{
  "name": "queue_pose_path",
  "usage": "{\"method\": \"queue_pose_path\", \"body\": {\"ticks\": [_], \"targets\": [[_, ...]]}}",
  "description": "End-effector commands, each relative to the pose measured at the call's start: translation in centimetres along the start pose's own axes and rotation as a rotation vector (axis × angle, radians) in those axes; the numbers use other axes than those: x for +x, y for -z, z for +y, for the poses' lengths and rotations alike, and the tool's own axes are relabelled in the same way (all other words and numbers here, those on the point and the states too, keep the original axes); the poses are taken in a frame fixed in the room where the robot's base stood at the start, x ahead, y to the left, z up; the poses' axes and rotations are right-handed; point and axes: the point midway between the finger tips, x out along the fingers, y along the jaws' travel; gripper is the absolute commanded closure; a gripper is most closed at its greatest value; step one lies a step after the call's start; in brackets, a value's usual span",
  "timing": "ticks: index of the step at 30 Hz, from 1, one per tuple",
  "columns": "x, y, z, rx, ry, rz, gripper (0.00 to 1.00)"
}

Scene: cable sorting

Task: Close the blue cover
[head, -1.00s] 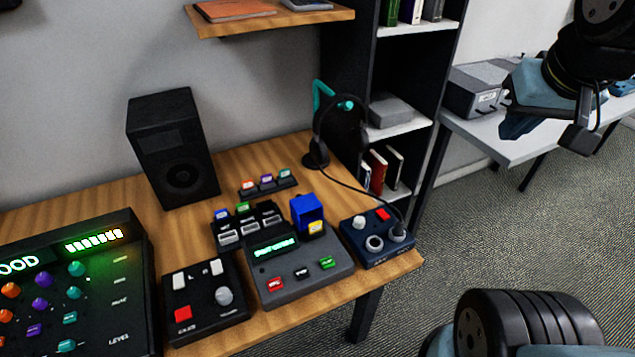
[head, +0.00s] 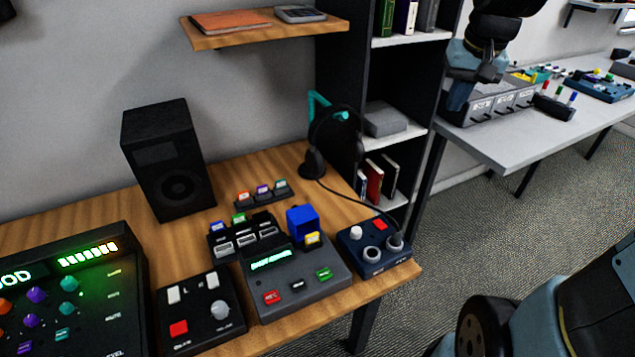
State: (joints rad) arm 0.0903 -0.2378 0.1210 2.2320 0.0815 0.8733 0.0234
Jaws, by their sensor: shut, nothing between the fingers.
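The blue cover (head: 302,221) stands raised at the back right of a grey device (head: 300,283) on the wooden table. A yellow button (head: 312,238) shows uncovered just in front of it. The device also has a lit green display and several small coloured buttons. My gripper (head: 459,97) is at the upper right, in the air in front of the shelf unit and grey table. It is shut and empty, well apart from the cover and to its right.
A dark blue box with knobs (head: 374,250) is right of the device, and a headset on a stand (head: 325,140) is behind it. A black switch box (head: 201,312) is to the left. A black speaker (head: 168,160) and a wall shelf (head: 265,27) are further back.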

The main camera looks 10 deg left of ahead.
Motion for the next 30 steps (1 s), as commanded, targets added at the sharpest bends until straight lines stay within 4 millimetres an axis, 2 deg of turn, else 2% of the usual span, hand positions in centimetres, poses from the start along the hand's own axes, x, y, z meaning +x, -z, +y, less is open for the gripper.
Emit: {"method": "queue_pose_path", "body": {"ticks": [1,6,15,23,30], "targets": [[1.4,0.8,-0.3,0.010,0.012,-0.035,1.00],[5.3,3.1,-1.4,0.045,0.059,-0.135,1.00],[13.2,6.2,-3.2,0.117,0.148,-0.311,1.00],[20.6,7.8,-4.8,0.191,0.236,-0.463,1.00],[27.7,8.2,-6.4,0.268,0.323,-0.603,1.00]]}}
